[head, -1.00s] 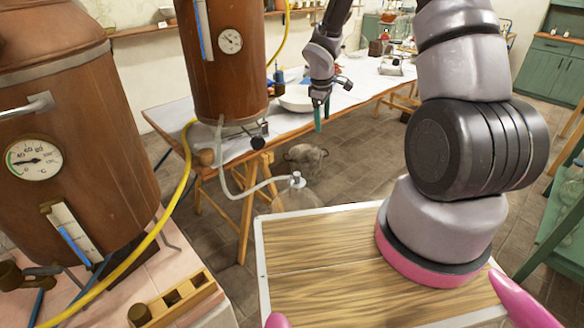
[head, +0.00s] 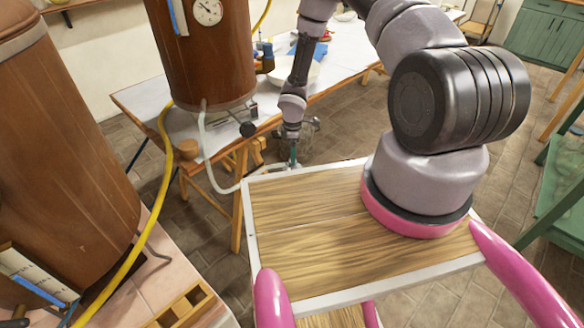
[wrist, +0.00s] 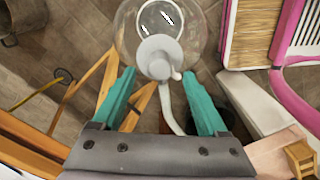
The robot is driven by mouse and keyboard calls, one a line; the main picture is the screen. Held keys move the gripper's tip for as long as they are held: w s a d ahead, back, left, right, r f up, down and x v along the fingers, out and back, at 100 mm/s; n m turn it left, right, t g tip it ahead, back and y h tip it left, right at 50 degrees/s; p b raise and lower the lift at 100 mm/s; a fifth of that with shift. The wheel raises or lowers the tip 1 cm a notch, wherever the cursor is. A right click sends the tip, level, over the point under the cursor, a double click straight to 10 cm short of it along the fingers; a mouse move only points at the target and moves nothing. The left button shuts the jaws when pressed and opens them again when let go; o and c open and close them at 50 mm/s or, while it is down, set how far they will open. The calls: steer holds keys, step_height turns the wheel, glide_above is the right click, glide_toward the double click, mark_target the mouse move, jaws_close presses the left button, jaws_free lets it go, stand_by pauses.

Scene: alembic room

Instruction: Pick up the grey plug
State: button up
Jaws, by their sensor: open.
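The grey plug (wrist: 160,57) is a round grey stopper in the neck of a clear glass vessel (wrist: 125,32), seen from above in the wrist view. A pale hose (wrist: 167,108) runs to it. My gripper (wrist: 160,76) has two teal fingers spread apart, one on each side of the plug's line, with the plug just beyond the fingertips in the picture. Nothing is held. In the head view my gripper (head: 293,155) hangs behind my wooden deck; the plug is hard to make out there and most of the glass vessel is hidden.
Another copper vessel (head: 60,130) and a yellow hose (head: 150,215) stand at the left. A metal pot (wrist: 22,15) is on the floor.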

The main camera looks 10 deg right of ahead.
step_height(320, 180, down, 5)
steer(key=shift+a+f, duration=0.15)
jaws_close()
